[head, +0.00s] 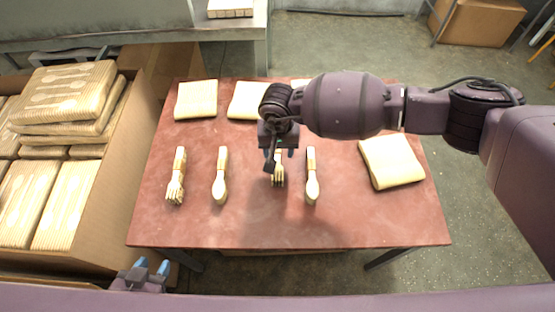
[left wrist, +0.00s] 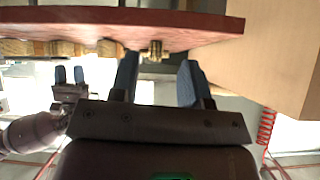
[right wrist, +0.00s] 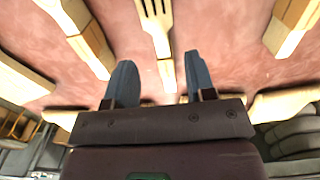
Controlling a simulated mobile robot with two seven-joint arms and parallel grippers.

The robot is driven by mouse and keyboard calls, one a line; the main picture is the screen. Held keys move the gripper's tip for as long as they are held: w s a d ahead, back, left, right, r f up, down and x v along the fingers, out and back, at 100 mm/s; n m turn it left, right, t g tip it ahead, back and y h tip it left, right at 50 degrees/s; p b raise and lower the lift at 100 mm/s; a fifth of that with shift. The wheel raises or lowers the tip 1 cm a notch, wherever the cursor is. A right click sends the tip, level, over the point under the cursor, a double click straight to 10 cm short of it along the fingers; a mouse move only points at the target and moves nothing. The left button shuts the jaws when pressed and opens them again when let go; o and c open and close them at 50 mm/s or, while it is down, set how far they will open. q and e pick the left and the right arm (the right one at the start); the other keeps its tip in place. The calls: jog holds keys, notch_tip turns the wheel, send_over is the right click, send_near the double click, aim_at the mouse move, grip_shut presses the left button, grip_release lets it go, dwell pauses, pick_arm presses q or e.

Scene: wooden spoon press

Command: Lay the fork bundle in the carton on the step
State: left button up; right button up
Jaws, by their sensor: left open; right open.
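Two wooden fork bundles lie on the red table (head: 240,228): one at the left (head: 175,182) and one near the middle (head: 278,178). My right gripper (head: 277,153) is open above the middle one and partly hides it. In the right wrist view a fork bundle (right wrist: 158,35) lies beyond and between the open fingers (right wrist: 160,75), not gripped. My left gripper (head: 151,266) is open and empty beyond the table's near edge; its fingers (left wrist: 158,82) show below the table in the left wrist view. A pale edge (head: 265,252) shows under the table's near edge; I cannot tell whether it is the carton.
Two spoon bundles (head: 221,177) (head: 312,177) lie beside the forks. Several pale stacks (head: 196,99) stand along the table's back, with another (head: 391,161) at the right. A large carton (head: 110,195) of packed cutlery stands close to the table's left.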

aim_at(277, 158)
jog(key=shift+f, duration=0.6)
notch_tip(277, 158, down, 4)
jog(key=shift+a+f+b, duration=0.1)
jog(key=shift+b, duration=0.55)
jog(key=shift+w+f, duration=0.1)
jog(key=shift+f, duration=0.2)
jog(key=shift+c, duration=1.1)
grip_shut()
